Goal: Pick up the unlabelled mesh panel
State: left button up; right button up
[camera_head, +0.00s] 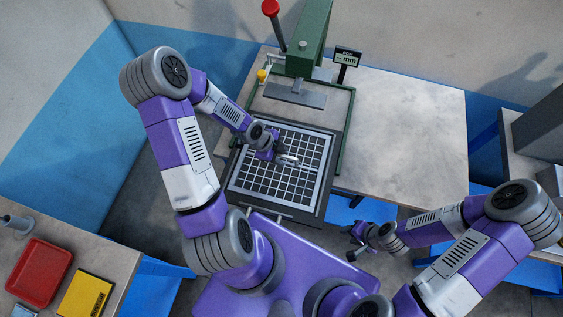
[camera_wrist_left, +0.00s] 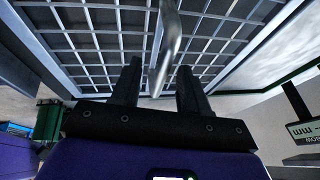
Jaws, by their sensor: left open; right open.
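The mesh panel (camera_head: 283,187) is a light metal frame with a square grid, lying on a dark tray (camera_head: 321,208) at the front of the workbench. No label shows on its visible part. My left gripper (camera_head: 281,157) is over the panel's middle, open. In the left wrist view, the grid (camera_wrist_left: 85,42) fills the top, and a curved metal handle (camera_wrist_left: 168,40) reaches down between the two spread fingers (camera_wrist_left: 158,85). I cannot tell whether either finger touches it. My right gripper (camera_head: 356,243) is open and empty, away from the panel, right of the tray.
A green press (camera_head: 308,40) with a red-knobbed lever and a small "mm" display (camera_head: 347,57) stand behind the panel. The bench top (camera_head: 405,130) is clear to the right. A red tray (camera_head: 40,271) and a yellow box (camera_head: 86,295) lie on the left table.

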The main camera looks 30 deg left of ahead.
pick_arm(q)
jog(key=shift+x, duration=0.8)
jog(key=shift+w, duration=0.1)
jog(key=shift+f+b, duration=0.15)
jog(key=shift+b, duration=0.2)
grip_shut()
dwell(1.2)
